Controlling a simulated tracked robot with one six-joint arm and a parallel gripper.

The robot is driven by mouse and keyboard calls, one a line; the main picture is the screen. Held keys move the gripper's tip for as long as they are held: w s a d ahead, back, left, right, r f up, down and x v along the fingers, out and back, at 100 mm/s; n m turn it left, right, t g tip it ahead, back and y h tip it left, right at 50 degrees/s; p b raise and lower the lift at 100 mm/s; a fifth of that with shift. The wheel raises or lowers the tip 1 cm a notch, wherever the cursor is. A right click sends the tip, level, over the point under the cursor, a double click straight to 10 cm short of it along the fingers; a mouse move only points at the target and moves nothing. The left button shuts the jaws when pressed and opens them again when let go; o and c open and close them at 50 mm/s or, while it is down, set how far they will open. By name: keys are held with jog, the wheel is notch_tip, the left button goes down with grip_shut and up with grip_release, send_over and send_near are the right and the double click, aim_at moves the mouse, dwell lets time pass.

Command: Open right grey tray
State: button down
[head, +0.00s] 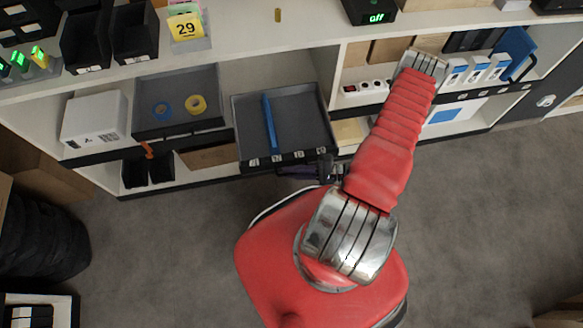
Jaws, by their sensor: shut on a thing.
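The right grey tray (302,122) sticks out of the shelf unit in the head view, its inside showing from above. A long blue object lies in it. My gripper (324,165) is small and dark at the tray's front right corner, shut on the tray's front edge. My red arm hides part of the shelf to the right, and the exact finger contact is hard to make out. The left grey tray (180,118) also sticks out, with a blue and a yellow tape roll in it.
A white box (95,120) stands left of the trays. The white worktop (240,45) runs above the trays. Grey floor (180,240) in front is clear; black tyre-like rings (40,230) stand at the left.

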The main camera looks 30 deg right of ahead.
jog(key=shift+f, duration=0.15)
jog(key=c, duration=1.8)
grip_release()
jog(key=shift+c, duration=0.2)
jog(key=shift+d, duration=0.15)
jog(key=v, duration=1.3)
jog(key=shift+s+d+r, duration=0.2)
jog(key=shift+r, duration=0.05)
